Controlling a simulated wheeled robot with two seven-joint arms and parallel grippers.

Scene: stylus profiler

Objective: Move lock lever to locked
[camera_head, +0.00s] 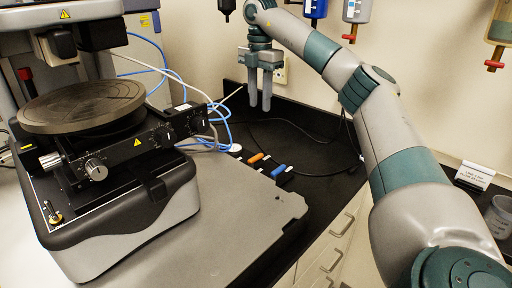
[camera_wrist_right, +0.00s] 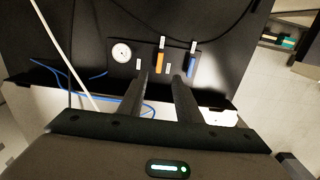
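A small panel carries an orange-handled lever (camera_head: 256,157) and a blue-handled lever (camera_head: 280,170); which one is the lock lever I cannot tell, as the labels are unreadable. In the right wrist view the orange lever (camera_wrist_right: 160,61) and the blue lever (camera_wrist_right: 191,62) are side by side beyond the fingers. My right gripper (camera_head: 259,106) points down, open and empty, above and behind the panel, touching neither lever. Its fingers (camera_wrist_right: 161,80) stand apart in the wrist view. My left gripper is not in view.
A round white dial (camera_wrist_right: 121,53) sits left of the levers. The profiler with its dark round stage (camera_head: 82,105) stands at left. Blue and white cables (camera_head: 205,141) lie near the panel. A small knob (camera_head: 52,213) is on the profiler base. Bottles hang on the back wall.

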